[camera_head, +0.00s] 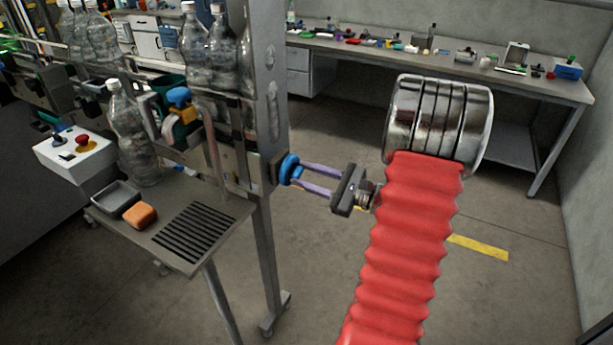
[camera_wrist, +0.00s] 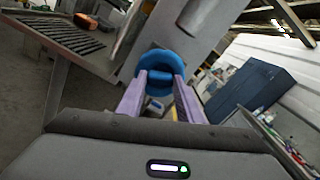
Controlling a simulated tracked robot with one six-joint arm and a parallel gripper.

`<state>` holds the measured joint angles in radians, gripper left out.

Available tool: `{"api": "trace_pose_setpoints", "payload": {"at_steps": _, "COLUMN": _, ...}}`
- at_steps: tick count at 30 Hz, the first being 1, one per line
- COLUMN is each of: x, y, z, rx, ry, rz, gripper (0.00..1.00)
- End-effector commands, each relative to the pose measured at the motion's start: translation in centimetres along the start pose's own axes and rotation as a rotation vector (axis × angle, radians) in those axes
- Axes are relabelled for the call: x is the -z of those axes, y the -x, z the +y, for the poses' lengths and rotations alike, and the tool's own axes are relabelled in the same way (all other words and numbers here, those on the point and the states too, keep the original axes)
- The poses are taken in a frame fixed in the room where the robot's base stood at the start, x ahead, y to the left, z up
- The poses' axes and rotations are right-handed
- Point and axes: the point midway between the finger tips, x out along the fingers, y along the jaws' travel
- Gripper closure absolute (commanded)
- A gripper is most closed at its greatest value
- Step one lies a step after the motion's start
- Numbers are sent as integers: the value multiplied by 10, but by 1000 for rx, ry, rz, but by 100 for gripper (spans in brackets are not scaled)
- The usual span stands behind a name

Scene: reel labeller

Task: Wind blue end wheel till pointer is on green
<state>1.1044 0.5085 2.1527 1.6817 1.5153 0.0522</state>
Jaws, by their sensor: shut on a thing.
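The blue end wheel (camera_head: 289,169) sits on the side of the grey machine post, facing right. My gripper (camera_head: 298,171) reaches it from the right, with its two purple fingers shut on the wheel. In the wrist view the blue wheel (camera_wrist: 162,72) is straight ahead, and the fingertips of my gripper (camera_wrist: 161,78) are on either side of its raised bar. No pointer or green mark can be made out in either view.
A metal shelf (camera_head: 161,246) with a dark grille, a grey tray (camera_head: 115,197) and an orange block (camera_head: 140,215) juts out left of the post. A white control box (camera_head: 75,157) with a red button stands farther left. A cluttered bench (camera_head: 455,71) runs along the back wall. Floor right of the post is open.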

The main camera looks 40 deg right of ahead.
Motion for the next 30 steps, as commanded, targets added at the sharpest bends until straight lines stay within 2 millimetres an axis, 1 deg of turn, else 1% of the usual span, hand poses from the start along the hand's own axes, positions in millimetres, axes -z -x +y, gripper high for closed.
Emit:
{"api": "trace_pose_setpoints", "payload": {"at_steps": 1, "x": 4, "y": 0, "z": 4, "rx": -5, "ry": -51, "rz": 8, "gripper": 90}}
{"api": "trace_pose_setpoints", "payload": {"at_steps": 6, "x": 4, "y": 0, "z": 4, "rx": -5, "ry": -198, "rz": 9, "gripper": 90}}
{"api": "trace_pose_setpoints", "payload": {"at_steps": 15, "x": 4, "y": 0, "z": 4, "rx": -4, "ry": -368, "rz": 9, "gripper": 90}}
{"api": "trace_pose_setpoints", "payload": {"at_steps": 21, "x": 4, "y": 0, "z": 4, "rx": -4, "ry": -411, "rz": 9, "gripper": 90}}
{"api": "trace_pose_setpoints", "payload": {"at_steps": 30, "x": 4, "y": 0, "z": 4, "rx": -4, "ry": -417, "rz": 9, "gripper": 90}}
